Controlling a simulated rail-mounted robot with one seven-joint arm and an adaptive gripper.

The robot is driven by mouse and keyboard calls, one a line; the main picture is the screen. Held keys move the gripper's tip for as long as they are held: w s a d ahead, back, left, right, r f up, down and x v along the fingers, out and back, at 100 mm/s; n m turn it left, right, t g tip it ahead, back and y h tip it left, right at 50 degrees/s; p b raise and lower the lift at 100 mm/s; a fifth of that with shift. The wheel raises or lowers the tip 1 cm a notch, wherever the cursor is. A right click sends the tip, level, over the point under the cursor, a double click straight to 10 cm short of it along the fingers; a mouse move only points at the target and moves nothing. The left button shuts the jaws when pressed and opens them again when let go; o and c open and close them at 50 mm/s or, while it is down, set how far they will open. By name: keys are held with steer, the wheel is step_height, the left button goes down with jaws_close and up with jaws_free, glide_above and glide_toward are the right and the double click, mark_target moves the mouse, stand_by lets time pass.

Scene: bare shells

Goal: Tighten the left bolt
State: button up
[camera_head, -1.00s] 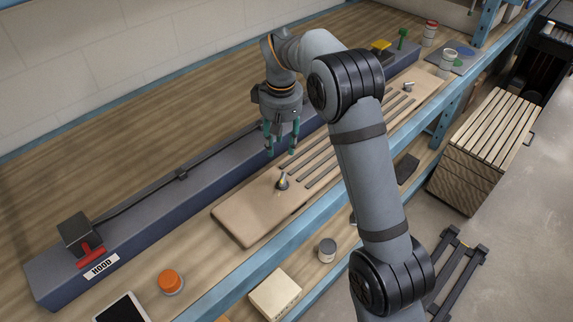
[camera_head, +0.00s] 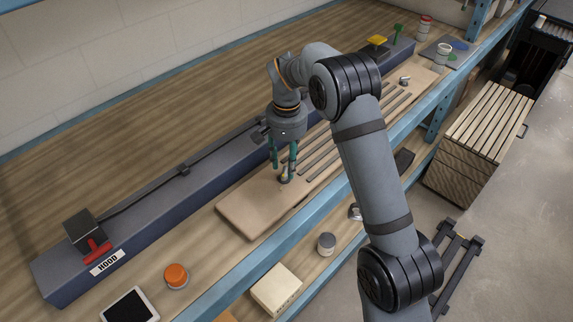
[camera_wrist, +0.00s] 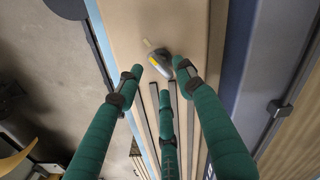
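The left bolt (camera_head: 285,179) is a small grey piece with a yellow mark, standing on the near-left part of the tan board (camera_head: 240,215). In the wrist view the bolt (camera_wrist: 157,62) lies just beyond my fingertips, roughly between them. My gripper (camera_head: 284,172) has green fingers pointing down, spread apart around or just above the bolt; I cannot tell if they touch it. In the wrist view my gripper (camera_wrist: 160,80) is open. A second bolt (camera_head: 404,81) stands at the far right end of the board.
A long blue-grey beam labelled HOOD (camera_head: 107,263) runs behind the board, with a red-handled black box (camera_head: 84,232) on it.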

steer(key=shift+a+f, duration=0.1)
steer(key=shift+f, duration=0.8)
steer(key=shift+c, duration=1.4)
jaws_close()
